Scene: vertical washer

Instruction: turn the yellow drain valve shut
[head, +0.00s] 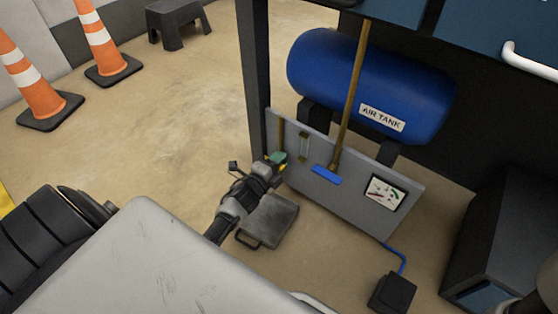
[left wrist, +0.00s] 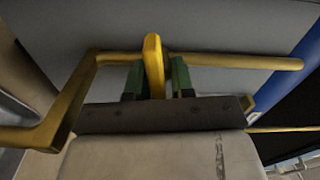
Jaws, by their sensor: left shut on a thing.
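The yellow drain valve's handle (left wrist: 153,62) stands upright in the left wrist view, in front of a brass pipe (left wrist: 230,61) that runs across a grey panel. My left gripper (left wrist: 155,82) has its green fingers on either side of the handle and is shut on it. In the head view my left gripper (head: 276,160) is at the left end of the grey panel (head: 345,205), with bits of yellow showing beside its fingertips. The gripper hides most of the valve there. My right gripper is not in view.
A blue air tank (head: 350,80) sits behind the panel. A blue lever (head: 326,175) is at the foot of a brass pipe (head: 352,90), left of a gauge plate (head: 385,193). A grey case (head: 270,222) lies below my left gripper. Traffic cones (head: 32,85) stand far left; open floor lies between.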

